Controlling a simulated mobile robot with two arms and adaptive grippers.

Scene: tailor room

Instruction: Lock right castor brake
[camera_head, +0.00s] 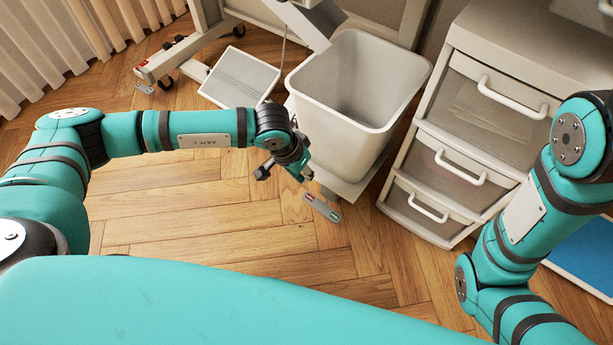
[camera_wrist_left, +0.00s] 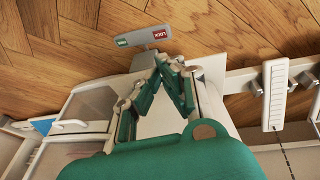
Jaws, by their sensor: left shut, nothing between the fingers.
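The right castor's brake lever (camera_head: 322,207) is a small grey bar under the front of the white bin, just above the wood floor. It also shows in the left wrist view (camera_wrist_left: 146,36), with a red LOCK label at its right end and a green label at its left. I cannot tell how far it is tipped. The castor itself is mostly hidden. My left gripper (camera_head: 284,176) is shut and empty, close to the lever at its upper left. In the left wrist view its fingertips (camera_wrist_left: 168,61) meet just short of the lever. My right gripper is out of view.
The white bin (camera_head: 395,125) stands beside a drawer cabinet (camera_head: 520,75). A foot pedal (camera_head: 240,78) with a cord lies behind my left arm. Another small lever (camera_head: 143,88) and black castors (camera_head: 166,83) are at the left. The floor (camera_head: 230,215) in front is clear.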

